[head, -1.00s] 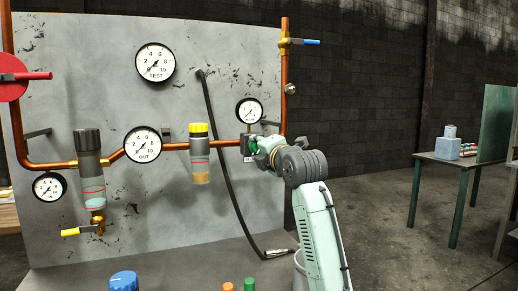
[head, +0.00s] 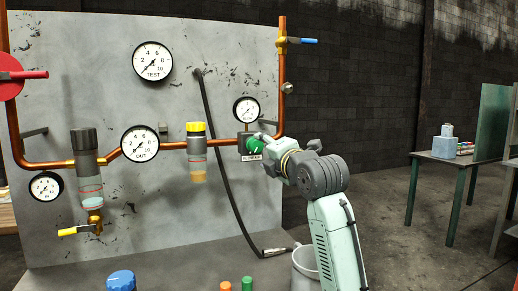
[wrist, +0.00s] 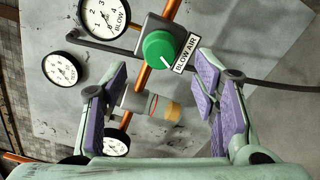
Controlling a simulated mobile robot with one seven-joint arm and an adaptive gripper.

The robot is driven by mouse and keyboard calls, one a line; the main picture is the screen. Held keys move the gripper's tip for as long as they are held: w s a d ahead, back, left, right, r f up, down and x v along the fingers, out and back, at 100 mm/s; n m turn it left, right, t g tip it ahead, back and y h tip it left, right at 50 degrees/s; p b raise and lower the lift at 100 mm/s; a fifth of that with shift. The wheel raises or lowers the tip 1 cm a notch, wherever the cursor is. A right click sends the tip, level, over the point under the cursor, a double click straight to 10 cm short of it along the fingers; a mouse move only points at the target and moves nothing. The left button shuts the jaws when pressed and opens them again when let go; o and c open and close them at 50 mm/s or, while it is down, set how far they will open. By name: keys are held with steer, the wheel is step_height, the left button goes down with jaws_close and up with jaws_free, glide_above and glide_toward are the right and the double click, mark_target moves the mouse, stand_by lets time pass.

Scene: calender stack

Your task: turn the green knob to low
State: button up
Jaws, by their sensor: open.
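The green knob (wrist: 159,48) sits on a dark square block labelled BLOW AIR (wrist: 187,53) in the wrist view. A white pointer line runs on its face toward the label side. In the head view the green knob (head: 254,146) is on the copper pipe at the panel's right, partly covered by my gripper. My gripper (wrist: 163,86) is open and empty, with its purple-padded fingers apart. The knob shows beyond the fingertips, between them in the picture, and no contact with it is visible.
The blow gauge (wrist: 104,16) is beside the knob block. A yellow-capped filter (head: 197,152) hangs left of the knob.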

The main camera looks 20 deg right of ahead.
steer(key=s, duration=0.5)
steer(key=shift+s+d, duration=0.1)
steer(key=shift+s, duration=0.1)
steer(key=shift+f, duration=0.1)
